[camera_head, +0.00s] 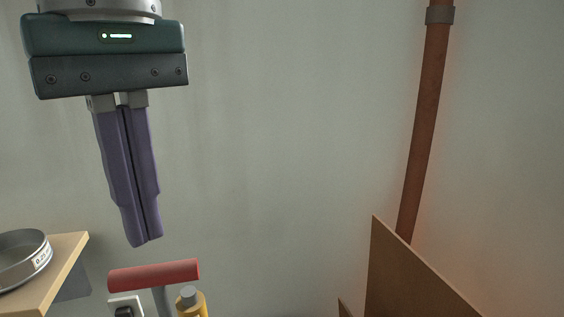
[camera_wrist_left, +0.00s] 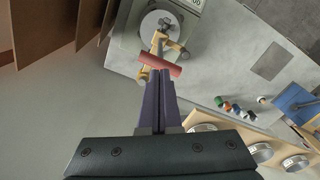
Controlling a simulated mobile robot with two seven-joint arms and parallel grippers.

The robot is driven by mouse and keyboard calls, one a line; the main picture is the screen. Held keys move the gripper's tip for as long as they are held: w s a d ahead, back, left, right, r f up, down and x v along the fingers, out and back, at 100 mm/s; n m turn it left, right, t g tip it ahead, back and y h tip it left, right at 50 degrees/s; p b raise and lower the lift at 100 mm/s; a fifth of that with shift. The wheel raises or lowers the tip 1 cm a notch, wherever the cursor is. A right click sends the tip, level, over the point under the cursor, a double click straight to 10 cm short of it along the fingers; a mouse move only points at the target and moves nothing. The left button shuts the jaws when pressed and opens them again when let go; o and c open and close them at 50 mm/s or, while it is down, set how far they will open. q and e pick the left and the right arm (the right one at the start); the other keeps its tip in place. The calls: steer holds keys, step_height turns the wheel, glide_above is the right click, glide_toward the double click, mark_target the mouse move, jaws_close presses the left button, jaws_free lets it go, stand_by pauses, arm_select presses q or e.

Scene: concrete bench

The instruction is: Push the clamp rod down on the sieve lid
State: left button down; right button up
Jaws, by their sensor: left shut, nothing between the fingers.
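The clamp rod shows a red crossbar handle (camera_head: 154,275) on a grey shaft at the bottom of the head view. The red handle also shows in the left wrist view (camera_wrist_left: 160,65), over a yellow clamp frame (camera_wrist_left: 157,42) and a round grey lid (camera_wrist_left: 153,22). My left gripper (camera_head: 146,243) has long purple fingers, shut and empty. It points down and stands above the red handle in the head view, with a gap between them. The lower rod is partly hidden. My right gripper is not seen.
A wooden shelf (camera_head: 68,256) with a round metal sieve (camera_head: 43,261) stands at the lower left. Brown panels (camera_head: 405,280) and a rust-coloured pipe (camera_head: 423,130) are at the right. Several small coloured items (camera_wrist_left: 235,109) lie on the bench (camera_wrist_left: 225,60). The space around the gripper is clear.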

arm_select(q)
step_height(320, 180, up, 4)
steer(key=shift+r+p, duration=0.25)
steer(key=shift+p, duration=0.65)
